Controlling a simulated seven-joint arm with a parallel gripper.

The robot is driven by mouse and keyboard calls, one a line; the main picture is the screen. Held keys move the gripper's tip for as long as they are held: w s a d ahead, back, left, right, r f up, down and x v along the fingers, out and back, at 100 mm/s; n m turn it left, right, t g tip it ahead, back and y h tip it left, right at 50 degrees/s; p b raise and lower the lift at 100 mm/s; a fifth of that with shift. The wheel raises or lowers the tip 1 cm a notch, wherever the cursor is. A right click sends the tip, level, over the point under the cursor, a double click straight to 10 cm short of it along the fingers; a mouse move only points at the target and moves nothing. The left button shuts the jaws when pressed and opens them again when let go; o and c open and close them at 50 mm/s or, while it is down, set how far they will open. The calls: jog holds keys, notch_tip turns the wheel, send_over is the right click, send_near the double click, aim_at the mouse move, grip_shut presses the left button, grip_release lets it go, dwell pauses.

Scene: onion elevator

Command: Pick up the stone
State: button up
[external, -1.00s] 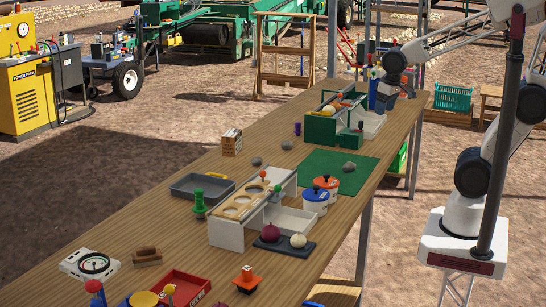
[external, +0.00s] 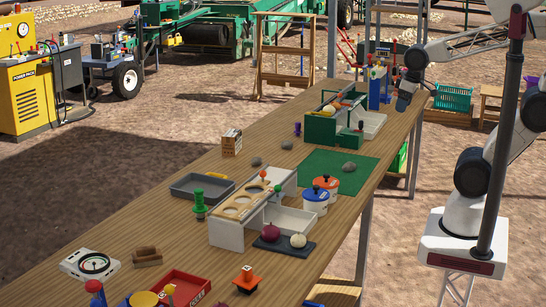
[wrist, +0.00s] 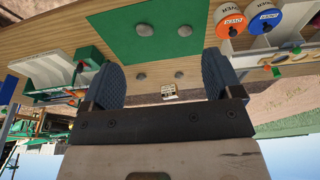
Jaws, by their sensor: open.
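Several grey stones show. In the external view one stone (external: 349,167) lies on the green mat (external: 318,176), and two more, a middle stone (external: 287,145) and a left stone (external: 257,161), lie on bare wood. My gripper (external: 403,101) is up at the right edge of the table's far end, apart from the stones. Its two dark fingers are spread and empty in the wrist view (wrist: 162,66).
Pots with an orange lid (external: 326,182) and a blue lid (external: 315,194) stand beside the mat. A green-sided rack (external: 320,130) stands beyond it. A white stand with a holed wooden top (external: 228,235) and a grey tray (external: 187,191) are nearer.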

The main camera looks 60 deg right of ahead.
jog(key=shift+w, duration=0.1)
jog(key=m+g, duration=0.3)
jog(key=m, duration=1.5)
send_over(287, 142)
notch_tip(287, 142, down, 23)
jog(key=shift+r, duration=0.15)
jog(key=shift+w+d+f, duration=0.15)
jog(key=shift+w+f, duration=0.05)
jog(key=shift+f, duration=0.15)
